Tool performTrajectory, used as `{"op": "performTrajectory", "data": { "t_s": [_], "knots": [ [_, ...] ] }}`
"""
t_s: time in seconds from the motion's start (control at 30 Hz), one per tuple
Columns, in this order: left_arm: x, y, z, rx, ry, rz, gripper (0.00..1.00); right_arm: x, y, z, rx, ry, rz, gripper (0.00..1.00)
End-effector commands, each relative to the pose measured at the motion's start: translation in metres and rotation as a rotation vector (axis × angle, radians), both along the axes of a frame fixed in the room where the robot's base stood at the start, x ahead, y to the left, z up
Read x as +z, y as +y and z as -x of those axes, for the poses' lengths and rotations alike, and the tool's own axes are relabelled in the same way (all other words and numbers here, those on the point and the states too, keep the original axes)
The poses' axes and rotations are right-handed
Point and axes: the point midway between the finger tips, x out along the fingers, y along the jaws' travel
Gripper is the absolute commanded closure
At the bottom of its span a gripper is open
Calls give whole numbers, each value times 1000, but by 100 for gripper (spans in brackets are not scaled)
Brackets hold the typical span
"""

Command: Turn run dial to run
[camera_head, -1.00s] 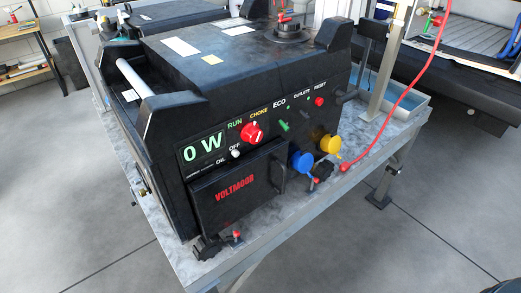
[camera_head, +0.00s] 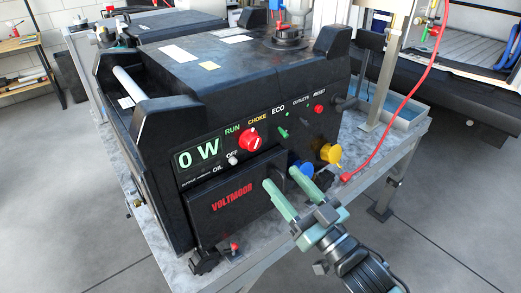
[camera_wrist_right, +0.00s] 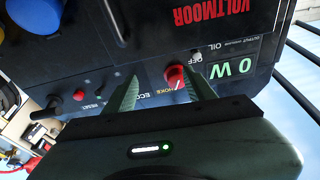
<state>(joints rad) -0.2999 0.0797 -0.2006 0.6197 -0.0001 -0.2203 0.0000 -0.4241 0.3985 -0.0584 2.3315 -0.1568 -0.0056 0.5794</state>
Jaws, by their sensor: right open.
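The run dial (camera_head: 251,138) is a red round knob with a white pointer on the black generator's front panel. The labels RUN, CHOKE and OFF stand around it, and its pointer looks turned toward the upper part, though the exact mark is hard to tell. My right gripper (camera_head: 287,192) is open and empty, in front of the panel, below and right of the dial in the head view. In the right wrist view the dial (camera_wrist_right: 175,76) shows beyond and between the two green fingers (camera_wrist_right: 155,90), apart from them. My left gripper is not in view.
The black generator (camera_head: 200,95) stands on a grey metal bench. A green ECO switch (camera_head: 283,132), a red reset button (camera_head: 319,109), a yellow outlet cover (camera_head: 330,153) and a blue one (camera_head: 300,169) lie right of the dial. A red cable (camera_head: 395,135) hangs at right.

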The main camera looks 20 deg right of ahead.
Motion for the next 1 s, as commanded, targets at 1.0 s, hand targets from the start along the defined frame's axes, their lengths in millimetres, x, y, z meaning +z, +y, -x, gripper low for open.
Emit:
{"op": "performTrajectory", "data": {
  "t_s": [1.0],
  "knots": [
    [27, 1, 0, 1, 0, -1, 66, 57, 40, -55, 91, -124, -29, 45]
  ]
}}
